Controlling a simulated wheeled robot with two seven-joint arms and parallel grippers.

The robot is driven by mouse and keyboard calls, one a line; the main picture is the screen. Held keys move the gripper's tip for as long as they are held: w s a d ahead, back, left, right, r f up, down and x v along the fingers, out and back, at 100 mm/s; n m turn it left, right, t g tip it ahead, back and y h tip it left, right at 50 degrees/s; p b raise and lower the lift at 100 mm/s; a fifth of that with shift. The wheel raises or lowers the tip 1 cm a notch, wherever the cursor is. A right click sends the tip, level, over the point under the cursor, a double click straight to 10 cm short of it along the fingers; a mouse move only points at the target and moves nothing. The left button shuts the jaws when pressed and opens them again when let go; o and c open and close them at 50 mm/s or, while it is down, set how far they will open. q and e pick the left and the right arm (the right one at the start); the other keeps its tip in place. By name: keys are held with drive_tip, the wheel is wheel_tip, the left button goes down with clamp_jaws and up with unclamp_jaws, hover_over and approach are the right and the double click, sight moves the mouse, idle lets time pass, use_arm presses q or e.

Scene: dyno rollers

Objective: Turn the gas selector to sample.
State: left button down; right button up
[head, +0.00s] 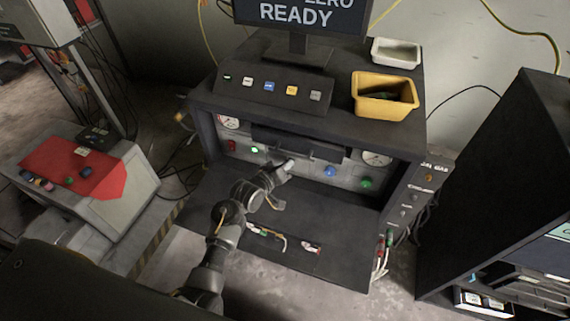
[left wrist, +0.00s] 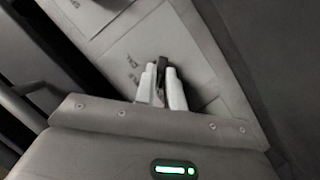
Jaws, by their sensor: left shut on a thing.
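My left gripper (head: 287,166) reaches the light front panel of the dark bench cabinet, between the lit green control at the left and the blue knob at the right. In the left wrist view its two pale fingertips (left wrist: 161,78) are shut on a narrow dark handle, which I take to be the gas selector (left wrist: 162,63). The gripper hides the selector in the head view. My right gripper is not in view.
The panel also carries a red control (head: 232,146), a blue knob (head: 330,171), a green knob (head: 366,183) and round gauges (head: 377,158). A dark overhang (head: 300,143) runs just above the gripper. A dark shelf (head: 330,225) with cables lies below. A yellow bin (head: 384,95) stands on top.

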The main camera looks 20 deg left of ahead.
use_arm(q)
drive_tip(key=shift+d+r+m+y+p, duration=0.1)
drive_tip(key=shift+d+m+y+p, duration=0.1)
drive_tip(key=shift+m+y+p, duration=0.9)
drive_tip(key=shift+d+r+m+y+p, duration=0.15)
drive_tip(key=shift+m+y+p, duration=0.5)
drive_tip(key=shift+m, duration=0.85)
drive_tip(key=shift+f, duration=0.1)
drive_tip(key=c, duration=1.5)
unclamp_jaws()
drive_tip(key=shift+b+v, duration=1.1)
drive_tip(key=shift+v, duration=4.25)
drive_tip(key=shift+d, duration=0.15)
